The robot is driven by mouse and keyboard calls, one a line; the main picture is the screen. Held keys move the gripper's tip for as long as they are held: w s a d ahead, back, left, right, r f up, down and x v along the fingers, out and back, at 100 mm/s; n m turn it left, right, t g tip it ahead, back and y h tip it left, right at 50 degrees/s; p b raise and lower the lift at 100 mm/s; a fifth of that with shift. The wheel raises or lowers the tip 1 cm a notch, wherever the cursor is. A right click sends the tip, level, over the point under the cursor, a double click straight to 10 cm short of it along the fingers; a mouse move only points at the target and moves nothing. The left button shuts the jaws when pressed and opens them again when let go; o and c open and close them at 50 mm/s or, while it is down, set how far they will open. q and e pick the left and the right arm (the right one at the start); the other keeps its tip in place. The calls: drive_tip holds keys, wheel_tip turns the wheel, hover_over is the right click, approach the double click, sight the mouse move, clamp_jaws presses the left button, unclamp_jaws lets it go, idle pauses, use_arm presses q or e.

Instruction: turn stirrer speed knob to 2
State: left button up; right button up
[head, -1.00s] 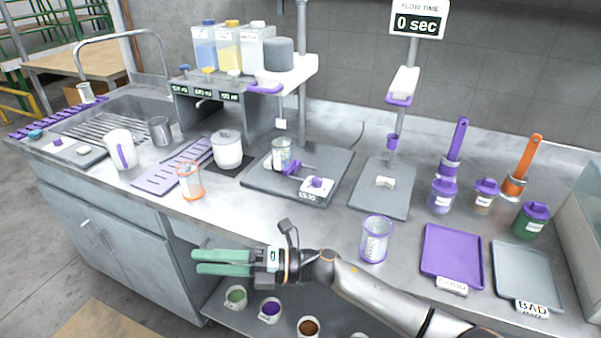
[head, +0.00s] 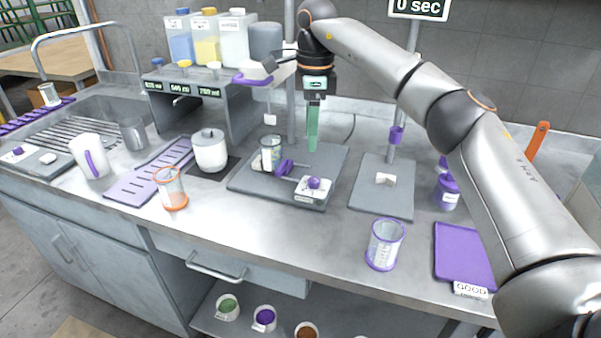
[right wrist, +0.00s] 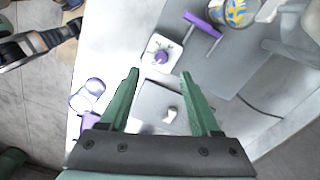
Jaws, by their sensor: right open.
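The stirrer speed knob (head: 314,183) is a small purple knob on a white box at the front right of the grey stirrer plate (head: 245,184). It also shows in the right wrist view (right wrist: 161,57), ahead of the fingers and between their lines. A glass beaker (head: 271,153) stands on the plate beside a purple clamp (head: 287,167). My right gripper (head: 312,148) points down with green fingers above the plate's back right part, behind the knob and apart from it. In the right wrist view its fingers (right wrist: 160,78) are spread and empty. My left gripper is not in view.
A purple-rimmed beaker (head: 384,245) stands at the counter front. Right of the stirrer is a grey stand base (head: 380,200) with an upright pole. A dispenser shelf (head: 200,95) and white pot (head: 209,150) stand to the left.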

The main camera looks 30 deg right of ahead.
sight(314, 179)
drive_tip(key=f, duration=0.7)
drive_tip(key=d+f, duration=0.1)
drive_tip(key=f, duration=0.3)
drive_tip(key=shift+s+f+b, duration=0.1)
drive_tip(key=shift+f+b, duration=0.15)
drive_tip(key=shift+b, duration=0.15)
clamp_jaws()
